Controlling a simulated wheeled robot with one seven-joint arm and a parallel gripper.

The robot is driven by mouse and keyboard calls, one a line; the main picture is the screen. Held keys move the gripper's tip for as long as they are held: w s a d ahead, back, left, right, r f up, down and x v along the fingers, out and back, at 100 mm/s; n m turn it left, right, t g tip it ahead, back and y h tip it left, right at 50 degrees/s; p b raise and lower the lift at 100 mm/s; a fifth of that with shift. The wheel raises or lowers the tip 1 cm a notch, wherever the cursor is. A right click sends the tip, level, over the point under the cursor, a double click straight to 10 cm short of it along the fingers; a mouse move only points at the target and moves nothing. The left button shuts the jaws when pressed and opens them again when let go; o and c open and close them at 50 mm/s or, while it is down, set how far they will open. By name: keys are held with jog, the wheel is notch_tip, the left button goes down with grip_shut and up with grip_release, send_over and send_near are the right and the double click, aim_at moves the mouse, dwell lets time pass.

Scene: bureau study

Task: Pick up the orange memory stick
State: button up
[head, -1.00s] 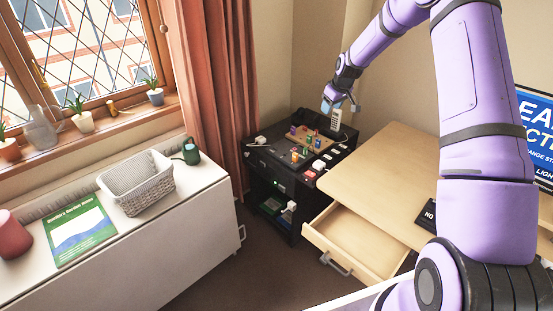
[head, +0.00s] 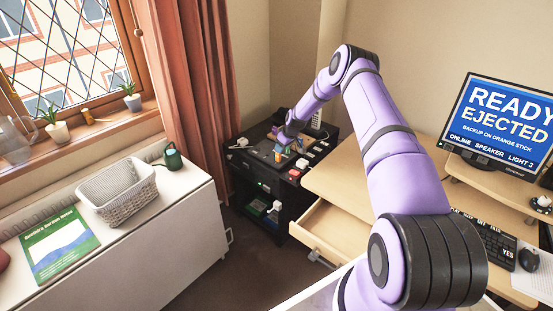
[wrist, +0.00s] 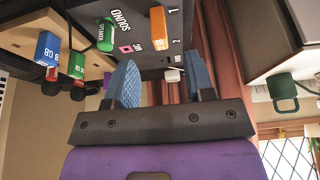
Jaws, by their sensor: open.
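The orange memory stick (wrist: 158,28) shows in the wrist view, at the black panel (wrist: 145,62) near the numbers 1 and 2. My gripper (wrist: 161,62) is open and empty. Its two blue fingers point toward the panel, with the orange stick ahead of the gap between them and not between the pads. In the head view my gripper (head: 284,153) is low over the black unit (head: 262,172), and I cannot pick out the orange stick clearly there.
Blue (wrist: 47,47) and green (wrist: 77,65) sticks are at left. The monitor (head: 505,122) reads "READY EJECTED" and "BACKUP ON ORANGE STICK". The desk drawer (head: 325,228) is open; a curtain (head: 205,95) hangs beside the unit.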

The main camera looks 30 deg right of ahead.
aim_at(278, 158)
jog(key=shift+x, duration=3.3)
jog(key=shift+w+r, duration=0.1)
grip_shut()
